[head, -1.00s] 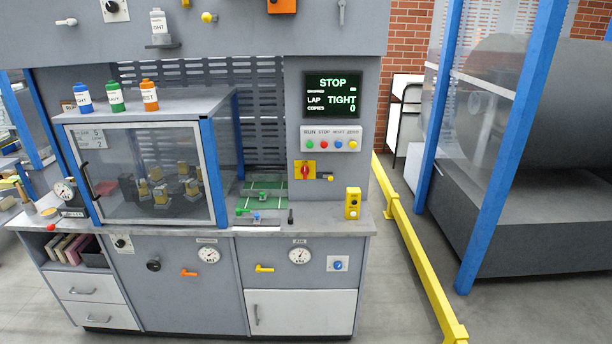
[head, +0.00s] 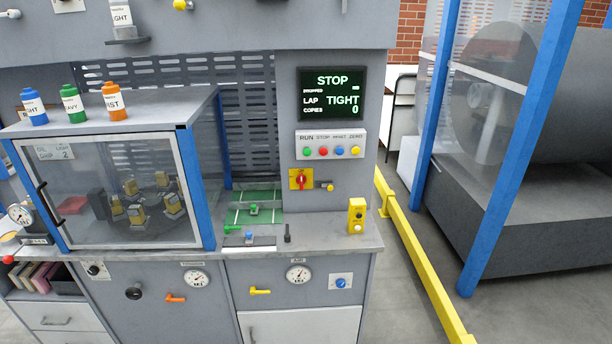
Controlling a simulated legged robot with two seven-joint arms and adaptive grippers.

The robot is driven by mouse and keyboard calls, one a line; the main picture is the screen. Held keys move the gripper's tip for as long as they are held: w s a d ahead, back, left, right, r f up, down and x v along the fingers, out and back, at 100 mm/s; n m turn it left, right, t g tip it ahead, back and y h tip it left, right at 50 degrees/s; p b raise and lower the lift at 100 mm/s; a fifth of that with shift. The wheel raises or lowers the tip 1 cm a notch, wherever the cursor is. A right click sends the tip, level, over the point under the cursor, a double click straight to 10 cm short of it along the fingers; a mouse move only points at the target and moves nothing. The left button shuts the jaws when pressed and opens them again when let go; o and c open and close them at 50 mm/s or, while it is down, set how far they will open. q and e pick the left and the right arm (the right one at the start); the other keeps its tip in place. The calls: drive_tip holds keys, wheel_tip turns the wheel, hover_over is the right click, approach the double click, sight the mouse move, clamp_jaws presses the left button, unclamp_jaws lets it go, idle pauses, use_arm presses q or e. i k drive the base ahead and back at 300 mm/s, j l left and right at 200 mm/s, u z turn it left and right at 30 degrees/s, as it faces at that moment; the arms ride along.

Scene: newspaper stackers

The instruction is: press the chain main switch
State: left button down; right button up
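A red rotary knob on a yellow plate (head: 301,179), in the form of a main switch, is on the grey panel below the button strip. I cannot read a label that names it as the chain's. A small part with a yellow end (head: 327,186) is just right of it. A small yellow box with dark buttons (head: 356,216) stands upright on the right end of the counter; its text is too small to read. Neither of my grippers is in view.
A screen (head: 331,93) reads STOP, LAP TIGHT, COPIES 0. Below it is a strip of green, red, blue and yellow buttons (head: 331,145). A glazed cabinet (head: 110,195) stands left, with three bottles on top. A yellow rail (head: 420,268) borders free floor at the right.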

sight(301, 180)
drive_tip(key=i+j+z, duration=0.3)
drive_tip(key=i+j, duration=0.45)
drive_tip(key=i, duration=0.15)
